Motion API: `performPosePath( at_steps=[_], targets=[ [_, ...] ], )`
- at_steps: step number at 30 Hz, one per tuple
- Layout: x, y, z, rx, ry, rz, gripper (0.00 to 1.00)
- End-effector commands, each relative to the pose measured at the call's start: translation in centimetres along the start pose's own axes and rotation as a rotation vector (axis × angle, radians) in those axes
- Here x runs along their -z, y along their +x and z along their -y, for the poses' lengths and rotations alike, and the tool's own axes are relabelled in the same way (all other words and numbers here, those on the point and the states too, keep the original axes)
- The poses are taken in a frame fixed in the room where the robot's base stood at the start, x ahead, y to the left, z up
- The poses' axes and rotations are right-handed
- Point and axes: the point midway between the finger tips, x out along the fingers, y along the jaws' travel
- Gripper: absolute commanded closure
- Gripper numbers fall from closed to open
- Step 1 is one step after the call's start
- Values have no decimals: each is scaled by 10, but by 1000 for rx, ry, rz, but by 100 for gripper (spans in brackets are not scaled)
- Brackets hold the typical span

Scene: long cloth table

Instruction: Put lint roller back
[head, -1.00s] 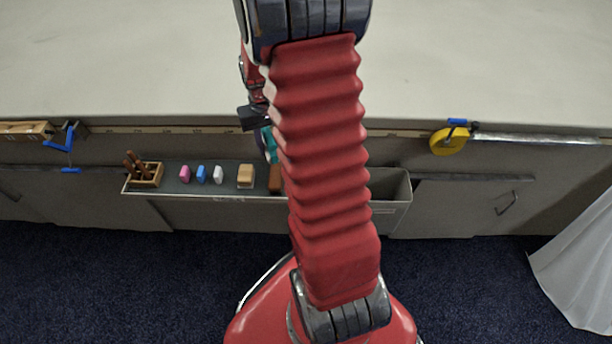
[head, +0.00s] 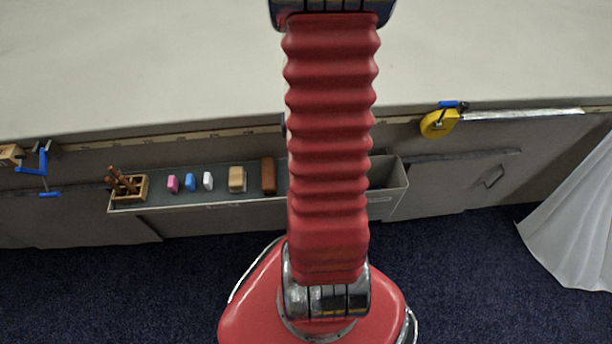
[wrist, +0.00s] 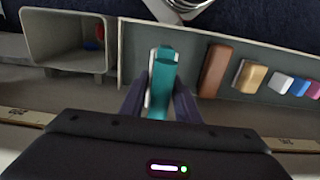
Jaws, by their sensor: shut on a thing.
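The lint roller (wrist: 163,72) is teal with a white part along its left side. In the wrist view it stands between the two fingers of my gripper (wrist: 162,92), which are shut on it. It is over the left end of the grey shelf tray (wrist: 213,88), beside the brown block. I cannot tell whether it touches the tray floor. In the head view my arm hides both the gripper and the roller; the tray (head: 218,188) shows left of the arm.
The tray holds a brown block (head: 268,175), a tan block (head: 237,179), small white, blue and pink blocks, and a wooden holder (head: 128,190). An open bin (wrist: 65,62) adjoins it, with red and blue things inside. A yellow tape measure (head: 438,122) hangs at the table edge.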

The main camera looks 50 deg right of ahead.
Motion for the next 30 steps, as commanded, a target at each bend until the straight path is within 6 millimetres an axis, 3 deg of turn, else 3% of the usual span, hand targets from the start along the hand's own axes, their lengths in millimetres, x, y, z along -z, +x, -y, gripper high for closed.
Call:
performPosePath(
  at_steps=[7,18,30],
  targets=[
    [0,9,0,0,0,3,100],
    [-1,54,0,0,1,2,100],
    [0,59,-1,0,3,0,100]
  ],
)
